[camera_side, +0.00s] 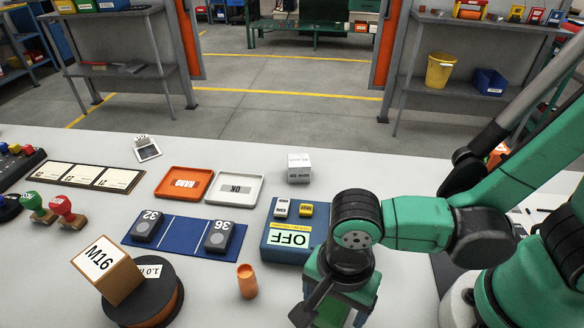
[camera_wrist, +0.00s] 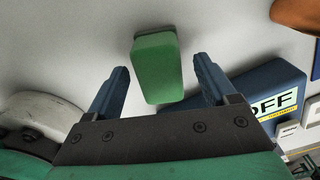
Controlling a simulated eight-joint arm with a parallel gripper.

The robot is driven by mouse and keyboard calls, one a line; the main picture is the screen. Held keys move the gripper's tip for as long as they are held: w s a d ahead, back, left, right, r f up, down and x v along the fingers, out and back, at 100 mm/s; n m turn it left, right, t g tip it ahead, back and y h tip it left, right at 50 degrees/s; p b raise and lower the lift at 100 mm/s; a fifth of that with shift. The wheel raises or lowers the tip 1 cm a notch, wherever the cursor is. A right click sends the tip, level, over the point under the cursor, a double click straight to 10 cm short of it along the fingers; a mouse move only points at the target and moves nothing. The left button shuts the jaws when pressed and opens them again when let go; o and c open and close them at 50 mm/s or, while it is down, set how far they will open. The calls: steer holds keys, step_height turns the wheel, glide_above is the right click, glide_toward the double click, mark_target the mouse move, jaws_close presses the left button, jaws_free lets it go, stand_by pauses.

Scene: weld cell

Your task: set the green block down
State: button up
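The green block (camera_wrist: 157,68) lies between the two fingers of my gripper (camera_wrist: 159,72) in the wrist view. Light gaps show between the block and each finger, so my gripper is open around it. The block is slightly tilted relative to the fingers. In the side view my gripper (camera_side: 330,316) is at the bottom edge, right of the orange cylinder, and a strip of the green block (camera_side: 331,311) shows between the fingers. The block's underside is cut off there, so I cannot tell whether it touches the table.
A blue box marked OFF (camera_side: 288,236) stands close to my gripper; it also shows in the wrist view (camera_wrist: 262,92). An orange cylinder (camera_side: 247,281) stands to the left. Farther left are a spool (camera_side: 150,305) with an M16 box (camera_side: 107,271) and a blue mat (camera_side: 181,236).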

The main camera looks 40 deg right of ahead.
mark_target(335, 302)
step_height(335, 302, up, 12)
steer(key=w+d+n+t, duration=0.7)
steer(key=w+d+n, duration=0.3)
steer(key=d+n, duration=0.3)
steer(key=d, duration=0.2)
steer(key=shift+d+f+n, duration=0.15)
steer(key=shift+d+n, duration=0.15)
steer(key=shift+d, duration=0.05)
